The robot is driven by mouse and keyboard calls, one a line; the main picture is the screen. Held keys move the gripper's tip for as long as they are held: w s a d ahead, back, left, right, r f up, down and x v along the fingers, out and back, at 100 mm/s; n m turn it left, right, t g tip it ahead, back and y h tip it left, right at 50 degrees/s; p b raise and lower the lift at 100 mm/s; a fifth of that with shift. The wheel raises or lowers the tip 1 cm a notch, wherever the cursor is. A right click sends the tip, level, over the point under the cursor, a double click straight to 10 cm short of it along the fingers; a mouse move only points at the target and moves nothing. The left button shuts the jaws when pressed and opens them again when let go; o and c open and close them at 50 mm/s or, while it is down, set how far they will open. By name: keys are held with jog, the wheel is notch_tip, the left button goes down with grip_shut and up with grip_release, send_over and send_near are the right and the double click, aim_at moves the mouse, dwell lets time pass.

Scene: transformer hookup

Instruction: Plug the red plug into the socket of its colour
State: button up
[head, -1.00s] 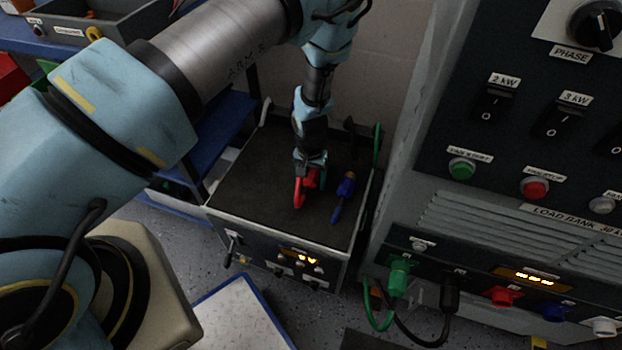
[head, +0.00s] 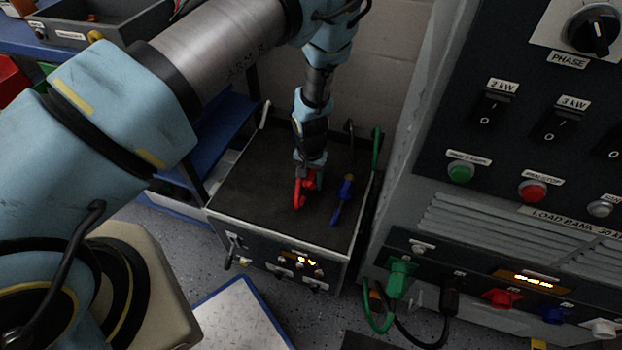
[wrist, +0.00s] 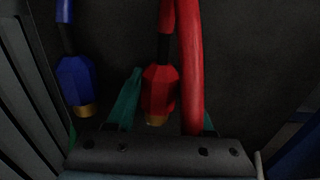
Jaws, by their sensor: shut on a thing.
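The red plug (head: 310,180) is at my gripper (head: 309,168), over the dark top of the transformer box (head: 262,180). In the wrist view the red plug (wrist: 160,92) shows its red body and brass end between the green fingers of my gripper (wrist: 165,105). My gripper is shut on it. A thick red cable (wrist: 190,70) runs beside the plug. The red socket (head: 502,298) is on the lower panel of the load bank at the right, with nothing in it.
A blue plug (head: 346,188) lies on the box top, right of the red one. A green plug (head: 399,275) and a black plug (head: 449,297) sit in the load bank panel. A blue socket (head: 555,313) and a white socket (head: 603,328) are free.

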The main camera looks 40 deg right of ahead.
aim_at(310, 179)
jog(key=shift+r+p, duration=1.8)
jog(key=shift+r, duration=1)
